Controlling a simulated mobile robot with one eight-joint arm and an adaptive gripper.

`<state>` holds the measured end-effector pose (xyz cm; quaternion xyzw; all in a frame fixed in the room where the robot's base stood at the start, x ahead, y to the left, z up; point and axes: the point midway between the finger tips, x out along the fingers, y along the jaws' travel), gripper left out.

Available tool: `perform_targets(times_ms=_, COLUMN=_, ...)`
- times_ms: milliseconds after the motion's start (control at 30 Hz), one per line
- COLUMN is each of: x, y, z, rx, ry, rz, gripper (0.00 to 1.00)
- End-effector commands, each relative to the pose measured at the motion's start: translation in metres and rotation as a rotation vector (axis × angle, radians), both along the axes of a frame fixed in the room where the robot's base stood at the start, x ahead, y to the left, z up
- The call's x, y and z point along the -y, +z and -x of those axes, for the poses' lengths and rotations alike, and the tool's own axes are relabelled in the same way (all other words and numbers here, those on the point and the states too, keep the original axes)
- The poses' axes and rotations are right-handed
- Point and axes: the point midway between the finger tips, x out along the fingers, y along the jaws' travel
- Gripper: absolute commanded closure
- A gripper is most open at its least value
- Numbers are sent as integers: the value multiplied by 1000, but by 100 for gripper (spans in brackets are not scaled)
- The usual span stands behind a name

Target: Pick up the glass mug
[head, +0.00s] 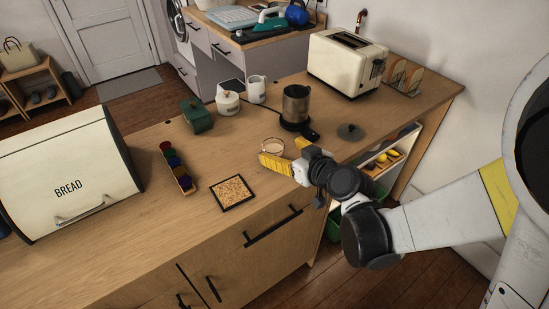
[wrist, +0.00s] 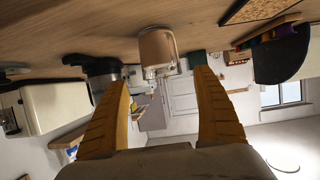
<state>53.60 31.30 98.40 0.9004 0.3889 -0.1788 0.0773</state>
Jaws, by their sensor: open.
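The glass mug (head: 272,146) is a small, clear, brownish-looking cup standing on the wooden counter. My gripper (head: 280,151) is open, with its yellow fingers low over the counter and pointing at the mug. The near finger hides part of the mug's lower side in the head view. In the wrist view, which is upside down, the mug (wrist: 156,48) shows ahead of the fingertips (wrist: 163,80), roughly midway between them. Its handle is on the right there. I see no finger touching it, and nothing is held.
A dark metal-and-glass pot (head: 296,104) stands close behind the mug, with a round dark lid (head: 350,131) to its right. A square cork trivet (head: 232,193) lies to the left front.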

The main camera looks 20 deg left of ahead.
Motion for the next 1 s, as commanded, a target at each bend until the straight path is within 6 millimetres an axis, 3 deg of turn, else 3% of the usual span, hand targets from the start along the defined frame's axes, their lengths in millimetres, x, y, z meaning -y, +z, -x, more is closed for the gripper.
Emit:
perform_targets(times_ms=233, x=-28, y=-17, z=-22, rx=0, ry=1, rz=0, gripper=21)
perform_targets(times_ms=467, x=-31, y=-16, z=-25, rx=0, ry=0, rz=0, gripper=21)
perform_targets(times_ms=567, x=-31, y=-16, z=-25, rx=0, ry=0, rz=0, gripper=45)
perform_targets(times_ms=700, x=-31, y=-16, z=-25, rx=0, ry=0, rz=0, gripper=88)
perform_targets(times_ms=1000, x=-31, y=-16, z=-25, rx=0, ry=0, rz=0, gripper=88)
